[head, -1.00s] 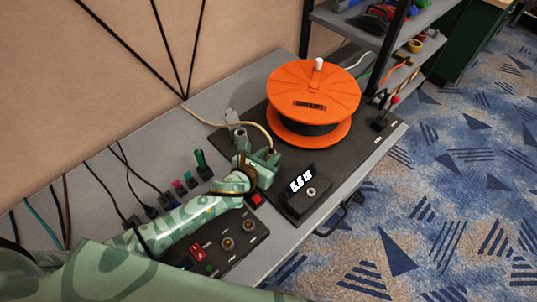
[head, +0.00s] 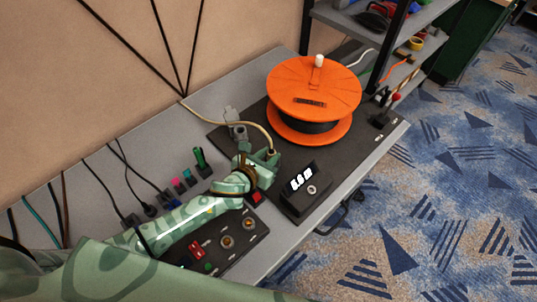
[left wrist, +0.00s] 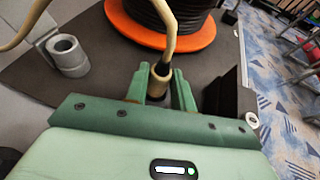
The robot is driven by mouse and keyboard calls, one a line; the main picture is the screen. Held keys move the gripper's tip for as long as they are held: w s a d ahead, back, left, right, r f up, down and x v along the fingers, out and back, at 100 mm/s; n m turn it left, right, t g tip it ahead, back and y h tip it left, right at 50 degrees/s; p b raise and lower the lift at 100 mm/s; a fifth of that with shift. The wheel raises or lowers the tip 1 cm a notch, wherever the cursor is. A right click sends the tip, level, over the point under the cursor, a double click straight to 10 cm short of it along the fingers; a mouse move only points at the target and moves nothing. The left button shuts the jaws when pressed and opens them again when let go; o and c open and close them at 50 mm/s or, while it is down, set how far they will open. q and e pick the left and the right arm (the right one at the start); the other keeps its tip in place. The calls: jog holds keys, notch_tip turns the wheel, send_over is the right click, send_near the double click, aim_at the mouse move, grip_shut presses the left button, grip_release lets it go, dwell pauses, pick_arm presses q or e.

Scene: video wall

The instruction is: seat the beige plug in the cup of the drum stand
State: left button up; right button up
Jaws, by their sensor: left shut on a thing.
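My left gripper (head: 270,155) is shut on the beige plug (left wrist: 158,82), which stands between the two green fingers in the left wrist view (left wrist: 160,85). A beige cable runs up from the plug and back to the wall side. The grey cup (left wrist: 68,58) of the drum stand is left of the gripper in the left wrist view, open at the top and empty. In the head view the cup (head: 238,133) stands left of and behind the gripper, apart from the plug. The orange drum (head: 314,88) is on the dark stand beyond the gripper. My right gripper is not in view.
A black display box (head: 304,190) stands close on the gripper's right. A panel with knobs and red switches (head: 225,245) lies under my left arm. Several coloured connectors (head: 185,178) sit to the left.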

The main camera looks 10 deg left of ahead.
pick_arm(q)
jog(key=shift+f, duration=0.2)
jog(key=o, duration=1.1)
jog(key=shift+c, duration=0.2)
jog(key=p+v, duration=0.3)
jog(key=v, duration=1.3)
jog(key=shift+s+p, duration=0.2)
jog(key=shift+p, duration=0.15)
